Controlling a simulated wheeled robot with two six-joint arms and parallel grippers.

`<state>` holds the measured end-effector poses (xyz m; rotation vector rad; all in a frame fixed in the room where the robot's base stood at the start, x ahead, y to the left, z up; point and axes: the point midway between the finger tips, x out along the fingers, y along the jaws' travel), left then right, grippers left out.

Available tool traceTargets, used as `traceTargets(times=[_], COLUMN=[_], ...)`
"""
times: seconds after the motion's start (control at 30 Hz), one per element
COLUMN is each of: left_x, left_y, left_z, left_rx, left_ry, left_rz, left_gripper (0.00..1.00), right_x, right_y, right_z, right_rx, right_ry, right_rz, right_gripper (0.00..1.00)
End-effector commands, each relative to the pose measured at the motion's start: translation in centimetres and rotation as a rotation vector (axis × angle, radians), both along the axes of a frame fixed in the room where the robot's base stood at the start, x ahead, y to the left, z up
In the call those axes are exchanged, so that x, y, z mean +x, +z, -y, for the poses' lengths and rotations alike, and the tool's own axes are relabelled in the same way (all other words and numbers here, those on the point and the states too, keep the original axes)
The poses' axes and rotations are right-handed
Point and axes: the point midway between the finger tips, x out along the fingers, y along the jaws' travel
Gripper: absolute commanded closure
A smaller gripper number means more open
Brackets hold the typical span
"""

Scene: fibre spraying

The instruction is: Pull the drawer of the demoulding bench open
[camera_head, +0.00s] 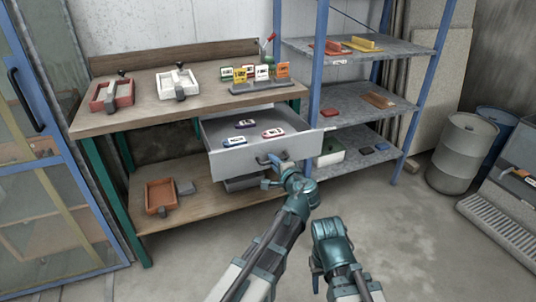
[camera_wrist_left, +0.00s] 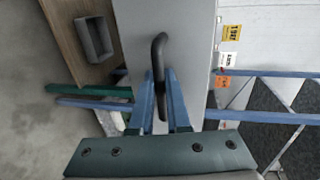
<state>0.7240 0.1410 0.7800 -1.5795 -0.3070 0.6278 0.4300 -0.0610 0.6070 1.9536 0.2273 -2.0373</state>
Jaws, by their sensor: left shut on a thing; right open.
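The demoulding bench (camera_head: 150,112) has a wooden top and green legs. Its grey drawer (camera_head: 228,164) stands pulled out below the top, with several small car-shaped pieces (camera_head: 268,133) lying inside. My left gripper (camera_head: 270,176) is at the drawer front, shut on the dark drawer handle (camera_head: 263,160). The left wrist view shows the handle (camera_wrist_left: 158,55) between the blue fingers (camera_wrist_left: 161,105). My right gripper (camera_head: 318,284) is low in front of the bench, apart from it; its fingers are mostly hidden by its wrist.
A blue-framed shelf rack (camera_head: 365,98) stands right beside the bench. A red mould (camera_head: 97,95) and a white mould (camera_head: 163,82) sit on the bench top. An orange tray (camera_head: 150,197) is on the lower shelf. Barrels (camera_head: 462,150) stand at right. The floor in front is clear.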

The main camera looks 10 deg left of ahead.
Motion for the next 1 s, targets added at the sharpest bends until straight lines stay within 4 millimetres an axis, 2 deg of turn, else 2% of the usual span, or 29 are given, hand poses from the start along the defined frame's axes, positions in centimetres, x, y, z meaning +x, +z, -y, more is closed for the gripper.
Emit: traceTargets(times=[0.2,0.63,0.67,0.7,1.0], left_x=[-1.22,-1.34,-1.34,-1.34,-1.35], left_y=[-0.02,-0.02,-0.02,-0.02,0.01], left_z=[0.85,1.0,1.0,1.0,0.95], left_rx=[0.0,-0.001,0.0,0.0,0.0], left_ry=[-0.001,-0.001,-0.001,-0.001,0.0], left_rz=[0.0,0.001,0.0,0.0,0.0], left_gripper=[1.0,1.0,0.82,0.74,0.73], right_x=[0.0,0.0,0.0,0.0,0.0], right_y=[-0.01,-0.01,-0.01,-0.01,0.0], right_z=[0.0,0.0,0.0,0.0,0.0], right_rx=[0.0,0.0,0.0,0.0,0.0], right_ry=[0.0,0.0,0.0,0.0,0.0], right_rz=[0.0,0.0,0.0,0.0,0.0], right_gripper=[0.5,0.5,0.5,0.5,0.5])
